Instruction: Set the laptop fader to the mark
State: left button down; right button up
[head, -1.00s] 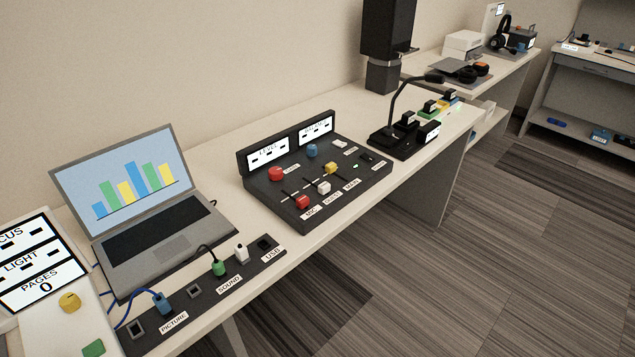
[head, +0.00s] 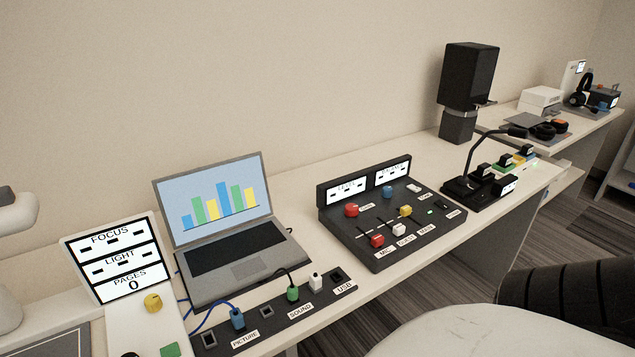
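The mixer (head: 378,258) is a dark sloped panel on the long table, right of the laptop (head: 240,262). It carries a red fader cap (head: 376,241), a white fader cap (head: 399,230) and a yellow fader cap (head: 405,211). The red and white caps sit near the front ends of their slots; the yellow one sits farther back. Small labels stand in front of the slots, but I cannot read surely which one is the laptop's. Pale marks show by the slots, partly hard to make out. Neither of my grippers is in view.
A red knob (head: 351,210) and blue knob (head: 387,192) stand behind the faders, below two displays (head: 347,190). A socket strip (head: 270,322) with cables lies in front of the laptop.

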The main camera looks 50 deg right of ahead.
aim_at(399, 229)
jog(key=u, duration=0.15)
jog(key=k, duration=1.05)
jog(key=z, duration=0.95)
jog(key=i, duration=0.3)
jog(key=z, duration=0.05)
